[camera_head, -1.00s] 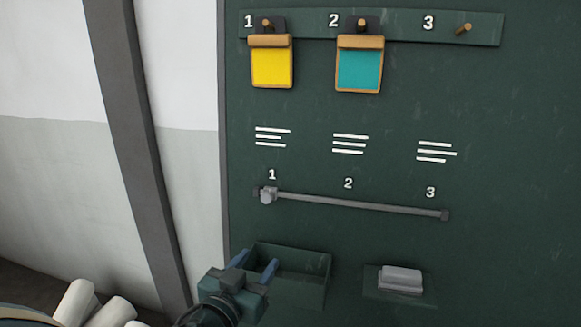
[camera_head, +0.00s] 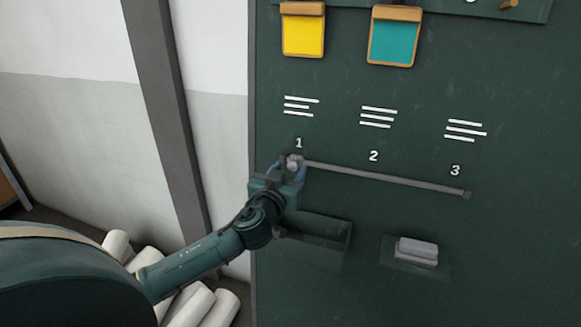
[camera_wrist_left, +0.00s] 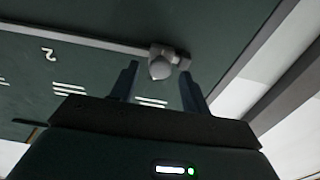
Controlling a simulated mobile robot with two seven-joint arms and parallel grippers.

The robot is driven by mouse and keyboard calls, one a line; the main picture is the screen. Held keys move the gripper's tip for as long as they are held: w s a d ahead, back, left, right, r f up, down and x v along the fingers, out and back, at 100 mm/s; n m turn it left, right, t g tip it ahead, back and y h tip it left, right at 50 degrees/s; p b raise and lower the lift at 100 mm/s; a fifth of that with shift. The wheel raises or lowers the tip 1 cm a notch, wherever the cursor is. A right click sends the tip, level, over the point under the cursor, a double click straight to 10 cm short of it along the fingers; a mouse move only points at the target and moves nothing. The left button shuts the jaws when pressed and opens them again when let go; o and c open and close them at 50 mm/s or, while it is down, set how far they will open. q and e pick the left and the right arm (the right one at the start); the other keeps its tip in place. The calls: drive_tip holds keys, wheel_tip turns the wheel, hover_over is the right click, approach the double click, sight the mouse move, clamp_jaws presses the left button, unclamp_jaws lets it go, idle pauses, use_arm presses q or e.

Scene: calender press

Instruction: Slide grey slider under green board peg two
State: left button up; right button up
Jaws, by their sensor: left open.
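The grey slider (camera_head: 293,161) sits at the left end of the grey rail (camera_head: 385,179), below the number 1 on the green board (camera_head: 420,270). The slider also shows in the left wrist view (camera_wrist_left: 161,62), just beyond the fingertips and roughly between them. My left gripper (camera_head: 290,170) is open, with its two blue fingers on either side of the slider; I cannot tell whether they touch it. In the left wrist view the fingers (camera_wrist_left: 158,85) are apart with nothing clamped. Peg two is out of the head view; a teal clipboard (camera_head: 394,40) hangs at the top. My right gripper is not in view.
A yellow clipboard (camera_head: 303,35) hangs left of the teal one. A green tray (camera_head: 335,238) sits under the rail near my left wrist. A grey eraser-like block (camera_head: 418,249) rests on a small ledge. White rolls (camera_head: 190,305) lie at lower left. The rail right of the slider is clear.

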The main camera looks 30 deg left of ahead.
use_arm(q)
drive_tip(key=shift+w+a, duration=0.2)
drive_tip(key=shift+w, duration=0.45)
drive_tip(key=shift+c, duration=0.5)
clamp_jaws()
